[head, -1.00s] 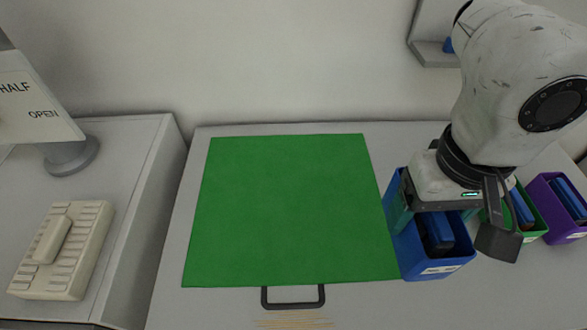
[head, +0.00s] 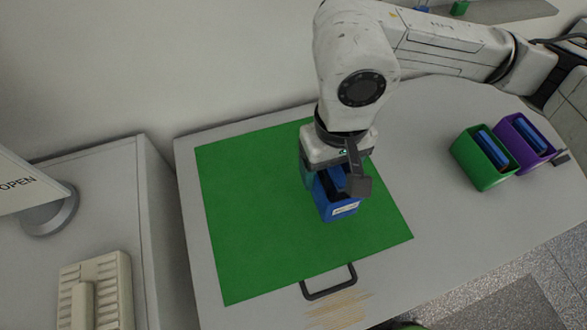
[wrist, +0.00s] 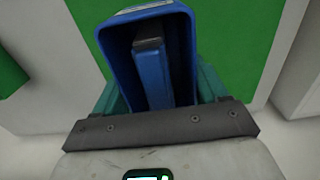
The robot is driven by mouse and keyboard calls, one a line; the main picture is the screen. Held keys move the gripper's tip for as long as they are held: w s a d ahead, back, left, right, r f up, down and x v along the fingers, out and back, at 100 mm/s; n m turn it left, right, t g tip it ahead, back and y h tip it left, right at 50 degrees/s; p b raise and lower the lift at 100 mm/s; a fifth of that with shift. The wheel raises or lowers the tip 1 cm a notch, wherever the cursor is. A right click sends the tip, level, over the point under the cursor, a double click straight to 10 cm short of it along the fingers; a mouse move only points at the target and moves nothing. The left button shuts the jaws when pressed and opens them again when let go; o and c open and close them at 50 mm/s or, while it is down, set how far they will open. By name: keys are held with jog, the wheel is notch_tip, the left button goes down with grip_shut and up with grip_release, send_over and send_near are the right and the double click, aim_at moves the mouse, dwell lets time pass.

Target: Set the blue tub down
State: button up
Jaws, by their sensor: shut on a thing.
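The blue tub (head: 338,208) is over the green mat (head: 245,230), toward its right part. It has a white label on its front and dark blue-black contents. My gripper (head: 335,175) is above it and shut on it. In the wrist view, the teal fingers of my gripper (wrist: 160,88) lie along both sides of the blue tub (wrist: 124,45), which holds one tall blue block with a dark top. The green mat (wrist: 235,45) shows behind it. Whether the tub's base touches the mat or hangs slightly above, I cannot tell.
A green tub (head: 480,168) and a purple tub (head: 528,145) stand on the grey table at the right. A dark handle (head: 330,284) lies at the mat's front edge. A keypad (head: 95,285) and sign (head: 30,190) are at left. The mat's left part is clear.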

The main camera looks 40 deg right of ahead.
jog(key=w+f, duration=0.2)
jog(key=w+a+f+p, duration=0.1)
jog(key=w+f, duration=0.1)
jog(key=w+a+f+p, duration=0.1)
jog(key=w+f, duration=0.1)
jog(key=shift+w+f, duration=0.35)
jog(key=shift+f, duration=0.05)
jog(key=shift+f+p, duration=0.5)
jog(key=shift+f, duration=1.1)
jog(key=shift+f+b, duration=0.2)
jog(key=shift+b, duration=0.1)
jog(key=o, duration=1.3)
jog(key=shift+r, duration=0.1)
notch_tip(320, 180, up, 12)
jog(key=b, duration=0.1)
jog(key=shift+r+b, duration=0.15)
jog(key=shift+b, duration=0.25)
